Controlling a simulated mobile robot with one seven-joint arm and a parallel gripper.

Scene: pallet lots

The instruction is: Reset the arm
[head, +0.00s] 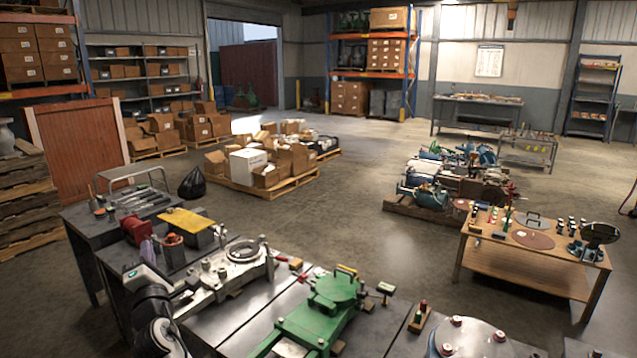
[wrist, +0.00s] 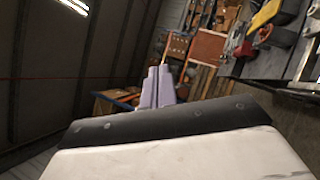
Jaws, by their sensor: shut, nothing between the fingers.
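My arm rises at the lower left of the head view, in front of the workbenches. My gripper (wrist: 158,86) shows in the wrist view as two pale lavender fingers close together, shut with nothing between them. In the head view the lavender fingers (head: 147,249) appear to point up beside the red vise (head: 137,229); I cannot tell whether they touch anything. The wrist view is tilted, with the dark wall on the left and a bench at the upper right.
A dark workbench (head: 75,222) holds tools and a yellow plate (head: 185,221). A grey machine part (head: 235,269) and a green machine part (head: 318,312) lie near my arm. Loaded pallets (head: 265,199) and a wooden table (head: 530,265) stand beyond, with open floor between.

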